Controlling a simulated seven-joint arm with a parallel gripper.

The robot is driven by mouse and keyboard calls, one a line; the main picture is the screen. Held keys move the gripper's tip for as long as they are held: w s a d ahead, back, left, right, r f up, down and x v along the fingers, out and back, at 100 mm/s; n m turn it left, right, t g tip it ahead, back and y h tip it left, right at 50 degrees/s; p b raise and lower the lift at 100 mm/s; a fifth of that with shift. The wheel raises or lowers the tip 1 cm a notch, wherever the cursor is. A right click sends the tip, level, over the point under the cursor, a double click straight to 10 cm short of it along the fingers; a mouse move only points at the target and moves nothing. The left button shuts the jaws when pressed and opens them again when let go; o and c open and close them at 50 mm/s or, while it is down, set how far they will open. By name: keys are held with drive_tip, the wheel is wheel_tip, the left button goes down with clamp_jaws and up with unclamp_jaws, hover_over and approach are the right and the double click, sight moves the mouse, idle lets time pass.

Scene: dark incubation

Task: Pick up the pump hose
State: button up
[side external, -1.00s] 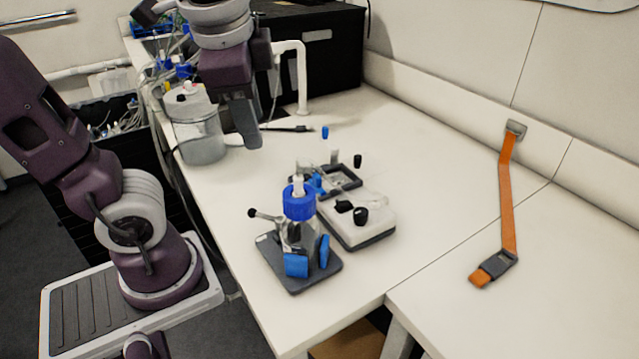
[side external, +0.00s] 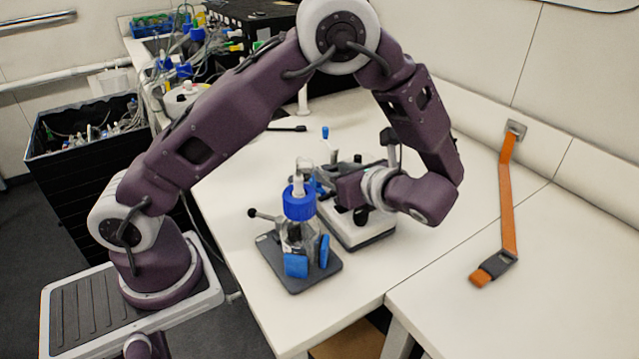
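A bottle with a blue cap (side external: 299,203) stands upright on a dark base plate (side external: 290,281) with blue clamps. A short pale tube-like piece (side external: 304,165) shows just above and behind the cap. I cannot tell whether it is the pump hose, and no other hose is clear on the front bench. My gripper (side external: 322,178) reaches leftward, low over the bench, just behind and right of the cap. Its fingertips are small and partly hidden by the bottle and cap. I cannot tell whether they touch anything or how far apart they are.
A white device with a dark base (side external: 362,239) stands under my wrist. An orange strap (side external: 507,210) lies at the right. A blue vial cap (side external: 325,132) and a dark slim tool (side external: 288,128) lie farther back. The bench between the device and strap is clear.

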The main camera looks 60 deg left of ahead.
drive_tip(key=a+f, duration=0.1)
drive_tip(key=a, duration=0.1)
drive_tip(key=a+f, duration=0.3)
drive_tip(key=a, duration=0.1)
drive_tip(key=shift+s+a+f, duration=0.15)
drive_tip(key=shift+a+f, duration=0.05)
drive_tip(key=shift+f, duration=0.1)
clamp_jaws()
